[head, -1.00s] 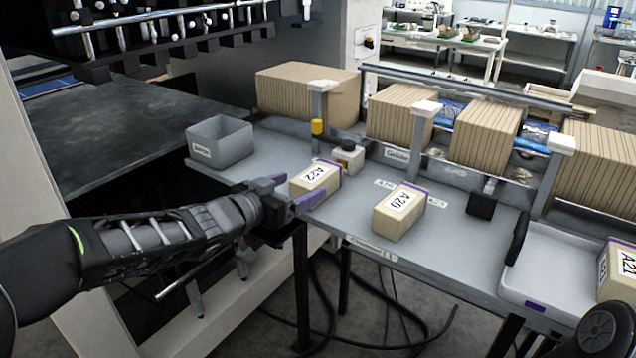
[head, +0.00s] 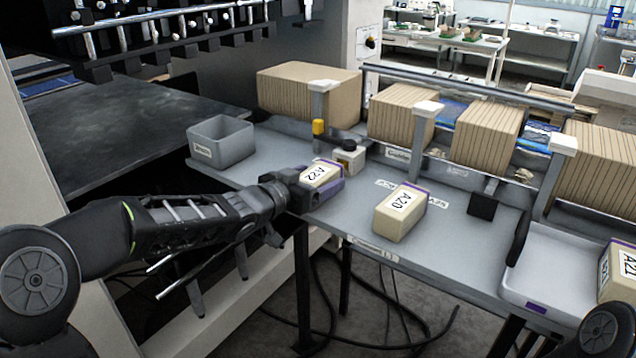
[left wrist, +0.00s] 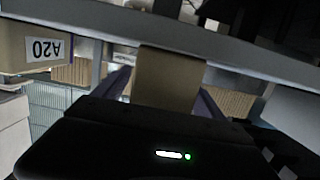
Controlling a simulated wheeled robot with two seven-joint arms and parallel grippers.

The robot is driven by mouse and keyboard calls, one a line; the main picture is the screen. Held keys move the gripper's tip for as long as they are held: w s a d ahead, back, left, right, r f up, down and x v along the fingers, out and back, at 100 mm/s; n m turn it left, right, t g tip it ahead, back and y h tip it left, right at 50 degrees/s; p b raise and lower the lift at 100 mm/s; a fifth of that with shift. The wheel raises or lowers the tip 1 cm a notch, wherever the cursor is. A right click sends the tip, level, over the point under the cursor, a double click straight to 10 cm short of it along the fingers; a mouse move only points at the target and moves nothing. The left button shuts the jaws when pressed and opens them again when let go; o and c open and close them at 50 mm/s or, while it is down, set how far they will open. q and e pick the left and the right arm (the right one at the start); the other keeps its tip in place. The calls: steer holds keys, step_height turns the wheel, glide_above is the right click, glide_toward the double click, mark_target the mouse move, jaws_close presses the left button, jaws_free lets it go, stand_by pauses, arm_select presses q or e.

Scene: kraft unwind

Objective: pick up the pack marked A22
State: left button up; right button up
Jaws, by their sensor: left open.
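The pack marked A22 (head: 321,174) is a tan block with a white label and purple edging, lying on the grey table. My left gripper (head: 318,190) is open around it, one finger on its near side; the far finger is mostly hidden. In the left wrist view the tan pack (left wrist: 168,80) stands between the two dark purple fingers (left wrist: 165,95). I cannot tell whether the fingers touch it. A similar pack marked A20 (head: 400,212) lies to the right, and shows upside down in the left wrist view (left wrist: 38,50). My right gripper is not in view.
A grey bin (head: 222,142) stands at the table's left end. A small box with a black knob (head: 348,158) sits just behind A22. A white tray (head: 548,262) with a pack marked A21 (head: 618,270) is at the right. Rows of cardboard (head: 486,133) stand behind a rail.

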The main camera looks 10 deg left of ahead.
mark_target(318, 172)
arm_select(q)
steer(key=shift+w+d+f, duration=0.15)
steer(key=shift+w, duration=0.2)
stand_by(0.3)
steer(key=c, duration=1.7)
steer(key=shift+r, duration=0.25)
step_height(318, 172, up, 10)
steer(key=p, duration=0.4)
steer(key=shift+f, duration=0.1)
